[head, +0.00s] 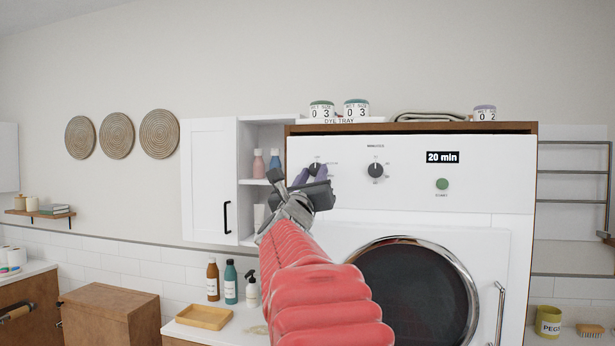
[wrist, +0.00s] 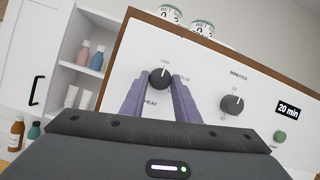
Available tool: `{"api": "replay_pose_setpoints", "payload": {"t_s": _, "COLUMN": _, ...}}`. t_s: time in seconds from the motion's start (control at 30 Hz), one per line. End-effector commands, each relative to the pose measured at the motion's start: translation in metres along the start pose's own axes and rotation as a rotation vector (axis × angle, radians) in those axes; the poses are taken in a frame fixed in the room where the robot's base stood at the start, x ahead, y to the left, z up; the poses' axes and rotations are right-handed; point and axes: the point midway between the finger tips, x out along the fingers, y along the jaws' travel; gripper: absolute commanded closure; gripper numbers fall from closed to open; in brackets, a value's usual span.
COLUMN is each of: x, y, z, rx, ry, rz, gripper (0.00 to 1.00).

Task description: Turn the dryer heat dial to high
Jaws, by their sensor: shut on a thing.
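The heat dial (wrist: 160,76) is a dark round knob on the white dryer panel, with the word HEAT below it in the wrist view. It also shows in the head view (head: 314,168), partly behind my gripper (head: 311,174). In the wrist view the purple fingers of my gripper (wrist: 160,82) lie on either side of the dial and are shut on it. A pale mark on the dial points roughly up, near small lettering that seems to read LOW.
The minutes dial (head: 376,170) is to the right of the heat dial, with a 20 min display (head: 443,157) and a green start button (head: 442,184) beyond it. A white cabinet (head: 208,180) and open shelves with bottles stand left of the dryer (head: 470,200).

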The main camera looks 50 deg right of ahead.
Motion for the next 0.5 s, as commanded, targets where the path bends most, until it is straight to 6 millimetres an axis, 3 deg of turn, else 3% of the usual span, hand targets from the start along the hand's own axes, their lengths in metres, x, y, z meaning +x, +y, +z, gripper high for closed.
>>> {"api": "replay_pose_setpoints", "payload": {"t_s": 0.5, "x": 0.0016, "y": 0.0019, "z": 0.0017, "rx": 0.278, "ry": 0.016, "rz": -0.114, "gripper": 0.94}}
